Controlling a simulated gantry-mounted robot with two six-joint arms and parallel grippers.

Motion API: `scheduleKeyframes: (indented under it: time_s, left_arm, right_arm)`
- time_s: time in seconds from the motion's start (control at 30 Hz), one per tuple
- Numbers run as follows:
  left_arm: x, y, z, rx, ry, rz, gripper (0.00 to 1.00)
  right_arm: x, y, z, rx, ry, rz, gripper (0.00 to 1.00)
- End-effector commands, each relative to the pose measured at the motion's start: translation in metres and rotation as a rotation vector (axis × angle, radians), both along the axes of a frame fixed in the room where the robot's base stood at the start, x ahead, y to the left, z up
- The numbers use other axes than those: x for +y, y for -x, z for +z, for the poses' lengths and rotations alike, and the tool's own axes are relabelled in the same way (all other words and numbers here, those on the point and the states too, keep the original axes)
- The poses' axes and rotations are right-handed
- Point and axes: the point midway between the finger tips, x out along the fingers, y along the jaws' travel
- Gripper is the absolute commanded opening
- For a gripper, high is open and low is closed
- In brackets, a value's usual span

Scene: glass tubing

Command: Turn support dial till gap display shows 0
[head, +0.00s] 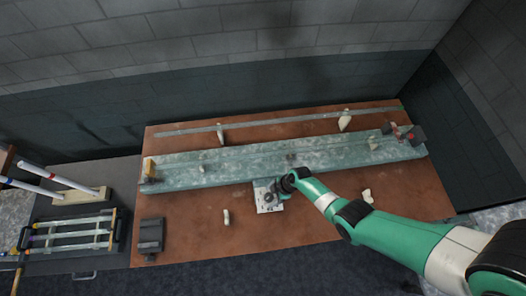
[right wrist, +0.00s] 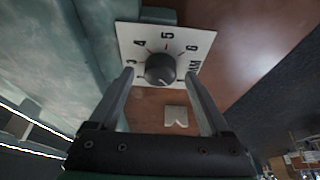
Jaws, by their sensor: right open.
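The support dial is a dark round knob (right wrist: 160,69) on a white square plate (right wrist: 128,34) with the numbers 3, 4, 5 and 6 and small tick marks. In the head view the plate (head: 268,208) lies at the front edge of the long pale-green beam. My right gripper (right wrist: 159,76) is open, with one finger on each side of the knob; whether they touch it I cannot tell. In the head view the right gripper (head: 284,187) partly covers the plate. No readable gap display shows. My left gripper is not in view.
The pale-green beam (head: 230,162) runs across the brown table (head: 200,220), with a thin rod (head: 270,122) behind it. Small pale pieces stand around. A dark box (head: 151,237) stands front left, a rack of tubes (head: 75,235) further left. A red-and-black device (head: 410,135) sits at the right end.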

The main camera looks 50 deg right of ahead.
Motion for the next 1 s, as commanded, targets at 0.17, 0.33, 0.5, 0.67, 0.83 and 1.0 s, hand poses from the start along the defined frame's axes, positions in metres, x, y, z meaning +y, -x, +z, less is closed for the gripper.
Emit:
scheduleKeyframes:
  time_s: [0.17, 0.33, 0.5, 0.67, 0.83, 1.0]
  left_arm:
    - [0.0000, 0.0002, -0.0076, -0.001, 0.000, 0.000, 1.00]
    - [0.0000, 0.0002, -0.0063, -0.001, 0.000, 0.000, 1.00]
    - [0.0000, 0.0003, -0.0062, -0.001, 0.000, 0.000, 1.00]
    - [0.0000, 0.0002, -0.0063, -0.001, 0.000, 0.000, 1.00]
    - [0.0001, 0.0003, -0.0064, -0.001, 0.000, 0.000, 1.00]
    - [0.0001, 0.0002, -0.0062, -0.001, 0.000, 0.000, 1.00]
  right_arm:
    - [0.0002, -0.0004, -0.0086, 0.000, 0.000, -0.003, 0.81]
    - [0.0003, -0.0004, -0.0074, 0.000, 0.000, -0.003, 0.81]
    - [0.0003, -0.0004, -0.0073, 0.000, 0.000, -0.002, 0.56]
    - [0.0003, -0.0005, -0.0073, 0.000, 0.000, -0.002, 0.28]
    - [0.0003, -0.0005, -0.0073, 0.000, 0.000, -0.002, 0.00]
    - [0.0003, -0.0004, -0.0073, 0.000, 0.000, -0.009, 0.00]
